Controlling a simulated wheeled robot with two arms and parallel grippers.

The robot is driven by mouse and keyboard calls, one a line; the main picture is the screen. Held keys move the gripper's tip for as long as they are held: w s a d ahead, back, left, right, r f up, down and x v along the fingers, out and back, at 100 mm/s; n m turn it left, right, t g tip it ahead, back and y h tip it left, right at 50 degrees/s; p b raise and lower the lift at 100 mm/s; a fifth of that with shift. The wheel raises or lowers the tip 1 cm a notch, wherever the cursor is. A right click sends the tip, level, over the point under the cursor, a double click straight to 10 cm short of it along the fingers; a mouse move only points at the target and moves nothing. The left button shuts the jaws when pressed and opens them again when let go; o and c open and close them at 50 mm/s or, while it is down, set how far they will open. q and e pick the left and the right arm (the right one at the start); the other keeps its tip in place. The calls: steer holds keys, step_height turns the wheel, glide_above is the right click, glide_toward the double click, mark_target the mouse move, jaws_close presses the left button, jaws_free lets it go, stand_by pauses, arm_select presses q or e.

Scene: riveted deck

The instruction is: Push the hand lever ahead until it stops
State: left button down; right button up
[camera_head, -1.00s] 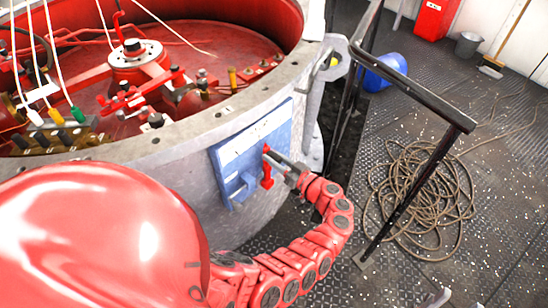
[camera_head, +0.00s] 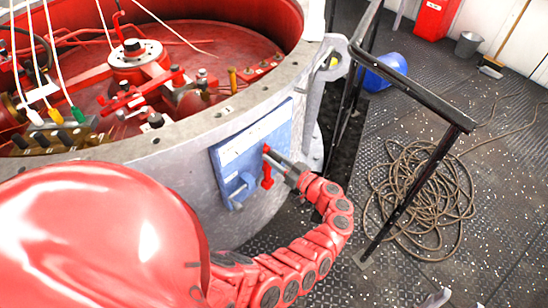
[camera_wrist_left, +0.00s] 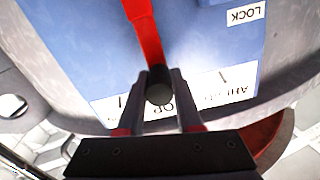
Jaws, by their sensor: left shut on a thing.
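The hand lever (camera_head: 267,180) is red and stands on a blue panel (camera_head: 228,155) on the side of the grey drum. In the left wrist view the lever's red arm (camera_wrist_left: 146,32) comes down from the top to a dark round knob (camera_wrist_left: 159,94). My left gripper (camera_head: 272,154) is at the lever; in the wrist view its two fingers (camera_wrist_left: 160,97) are shut on the knob, one on each side. White labels on the panel read upside down there: LOCK (camera_wrist_left: 246,14), AHEAD (camera_wrist_left: 226,94) and one partly hidden behind the fingers.
The open drum's grey rim (camera_head: 205,130) rises above the panel. A black railing (camera_head: 412,185) stands to the right, with a coiled rope (camera_head: 420,205) on the riveted deck behind it. A blue object (camera_head: 385,70) and a grey bucket (camera_head: 467,45) are farther back.

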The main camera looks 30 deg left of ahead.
mark_target(265, 166)
arm_select(q)
steer(key=shift+s+p, duration=0.3)
steer(key=shift+s, duration=0.05)
steer(key=shift+s+a+f+n+p, duration=0.15)
steer(key=shift+s+n+p, duration=0.1)
steer(key=shift+s+n, duration=0.25)
steer(key=shift+s+a+f+n+p, duration=0.1)
steer(key=shift+s+n+p, duration=0.1)
steer(key=shift+s+n, duration=0.3)
steer(key=shift+s+f+n, duration=0.1)
steer(key=shift+s+n, duration=0.2)
steer(key=shift+s, duration=0.25)
steer(key=c, duration=0.8)
jaws_free()
steer(key=shift+c, duration=0.2)
steer(key=shift+o, duration=1.2)
steer(key=shift+s, duration=0.1)
steer(key=s+d+b, duration=0.1)
steer(key=s+d, duration=0.1)
steer(key=d, duration=1.5)
steer(key=shift+s+b, duration=0.3)
steer(key=shift+s, duration=0.05)
